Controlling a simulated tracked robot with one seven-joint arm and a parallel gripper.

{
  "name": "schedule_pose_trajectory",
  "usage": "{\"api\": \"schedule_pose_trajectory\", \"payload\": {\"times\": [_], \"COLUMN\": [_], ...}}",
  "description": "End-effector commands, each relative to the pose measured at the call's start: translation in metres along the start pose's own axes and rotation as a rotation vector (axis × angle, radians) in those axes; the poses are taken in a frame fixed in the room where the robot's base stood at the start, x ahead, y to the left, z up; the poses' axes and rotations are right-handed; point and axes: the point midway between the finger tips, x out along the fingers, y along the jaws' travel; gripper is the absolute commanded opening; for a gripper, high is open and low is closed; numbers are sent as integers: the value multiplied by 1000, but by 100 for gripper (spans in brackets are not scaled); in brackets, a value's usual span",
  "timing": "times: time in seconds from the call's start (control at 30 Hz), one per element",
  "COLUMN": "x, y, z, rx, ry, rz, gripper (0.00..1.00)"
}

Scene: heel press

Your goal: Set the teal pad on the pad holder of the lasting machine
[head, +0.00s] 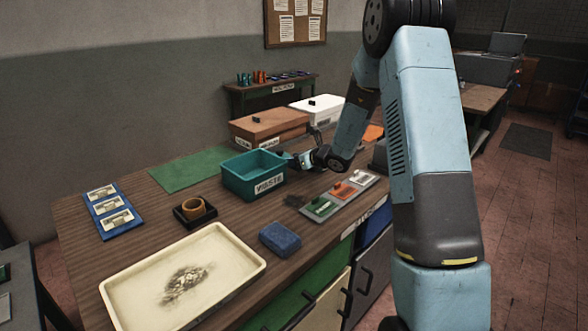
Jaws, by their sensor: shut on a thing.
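My gripper (289,160) is small in the head view, just right of the teal waste bin (238,184), near its far right corner. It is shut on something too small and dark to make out. I cannot pick out the teal pad for certain; it may be what the fingers hold. A grey machine (487,69) stands on a bench at the back right. I cannot tell whether it is the lasting machine, and no pad holder can be made out.
The wooden bench holds a cream tray (130,286), a blue block (280,239), a brown ring on a dark base (195,211), a blue card board (113,211), a green mat (192,170), a strip of coloured plates (341,196), and brown (268,124) and white (320,108) boxes.

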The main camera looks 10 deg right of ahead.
Motion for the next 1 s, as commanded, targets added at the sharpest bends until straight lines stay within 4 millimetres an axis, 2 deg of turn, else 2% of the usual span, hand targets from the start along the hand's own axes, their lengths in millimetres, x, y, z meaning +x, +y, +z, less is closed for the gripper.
{"api": "schedule_pose_trajectory", "payload": {"times": [0.3,0.63,0.67,0.9,1.0], "x": [16,17,18,18,18], "y": [0,0,0,0,0], "z": [-30,-32,-33,-32,-32], "rx": [1,0,0,0,0], "ry": [2,1,1,1,1], "rz": [1,1,1,1,2], "gripper": [17,17,53,76,78]}}
